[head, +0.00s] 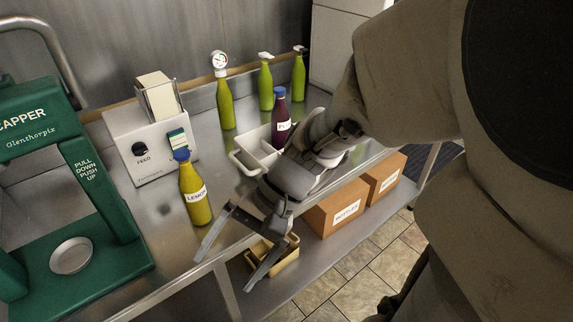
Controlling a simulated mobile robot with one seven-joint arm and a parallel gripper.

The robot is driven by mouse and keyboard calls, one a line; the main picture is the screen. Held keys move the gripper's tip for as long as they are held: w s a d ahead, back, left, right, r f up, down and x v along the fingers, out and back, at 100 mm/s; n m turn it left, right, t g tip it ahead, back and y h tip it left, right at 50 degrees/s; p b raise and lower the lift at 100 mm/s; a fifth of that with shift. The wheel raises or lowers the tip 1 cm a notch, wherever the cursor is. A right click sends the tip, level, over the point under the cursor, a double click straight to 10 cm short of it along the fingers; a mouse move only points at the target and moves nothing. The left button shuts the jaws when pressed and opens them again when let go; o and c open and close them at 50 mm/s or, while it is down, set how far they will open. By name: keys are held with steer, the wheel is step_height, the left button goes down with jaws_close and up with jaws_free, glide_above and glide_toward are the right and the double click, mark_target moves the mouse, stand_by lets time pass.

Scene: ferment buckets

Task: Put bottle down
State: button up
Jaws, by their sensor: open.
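A yellow bottle (196,200) with a blue cap and a "LEMON" label stands upright on the steel counter near its front edge.
The green capper (100,185) stands at left, beside the white label feeder (152,140). Several green bottles (226,105) stand at the back. Cardboard boxes (335,212) and a small tan bin (283,262) sit on the lower shelf. Some counter between capper and yellow bottle is bare.

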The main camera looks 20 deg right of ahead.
steer(key=d+r+n+t+h+p, duration=0.4)
steer(key=d+r+n+t+h, duration=0.2)
steer(key=r, duration=0.8)
steer(key=d+h, duration=0.2)
steer(key=d, duration=0.2)
steer(key=shift+w+d+n+t, duration=0.15)
steer(key=shift+w+n+t, duration=0.1)
steer(key=shift+n+t, duration=0.15)
steer(key=shift+c, duration=0.3)
